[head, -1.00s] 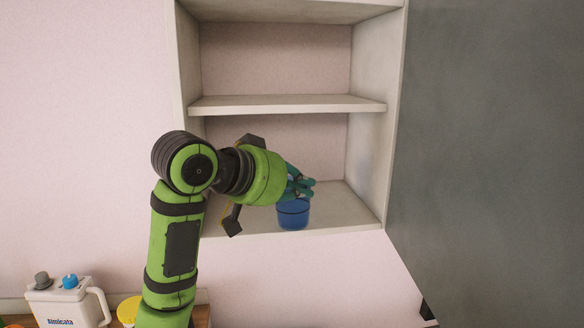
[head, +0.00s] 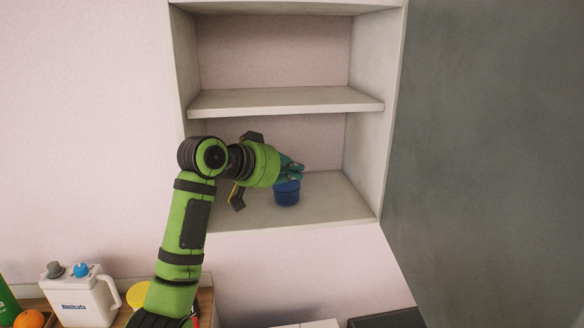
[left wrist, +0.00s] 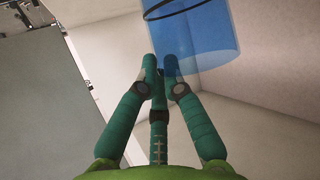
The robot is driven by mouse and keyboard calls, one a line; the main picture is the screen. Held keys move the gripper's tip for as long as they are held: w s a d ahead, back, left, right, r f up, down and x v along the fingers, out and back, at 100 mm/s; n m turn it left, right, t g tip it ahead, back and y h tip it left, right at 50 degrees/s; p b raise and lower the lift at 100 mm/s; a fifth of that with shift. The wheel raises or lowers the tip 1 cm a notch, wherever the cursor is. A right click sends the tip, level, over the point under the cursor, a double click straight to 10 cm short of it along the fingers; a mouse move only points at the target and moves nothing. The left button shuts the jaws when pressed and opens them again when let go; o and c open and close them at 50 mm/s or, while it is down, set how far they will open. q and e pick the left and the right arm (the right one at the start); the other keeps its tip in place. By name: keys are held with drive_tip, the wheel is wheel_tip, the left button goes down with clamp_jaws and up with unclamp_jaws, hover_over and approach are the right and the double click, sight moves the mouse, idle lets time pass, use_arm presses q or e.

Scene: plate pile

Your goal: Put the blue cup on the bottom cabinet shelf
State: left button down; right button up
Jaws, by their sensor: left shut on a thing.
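The blue cup (head: 287,194) is upright inside the lowest visible compartment of the white cabinet, at or just above the bottom shelf (head: 331,203); I cannot tell if its base touches. My left gripper (head: 290,172) is inside that compartment, at the cup's top edge, with its teal fingers shut on the cup. In the left wrist view the cup (left wrist: 205,40) is see-through blue with a dark band, and the fingertips (left wrist: 161,72) meet at its rim. My right gripper is in neither view now.
The middle shelf (head: 290,100) lies above my left gripper. The cabinet's right wall (head: 363,160) is to the right of the cup, with bare shelf between. A white jug (head: 82,297) and an orange (head: 30,318) stand on the counter at lower left.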

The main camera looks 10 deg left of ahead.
use_arm(q)
drive_tip(key=shift+f, duration=0.15)
drive_tip(key=c, duration=1.4)
unclamp_jaws()
drive_tip(key=shift+s+a+r, duration=0.15)
drive_tip(key=shift+r, duration=0.05)
drive_tip(key=shift+b+v, duration=2.55)
drive_tip(key=shift+v, duration=3.25)
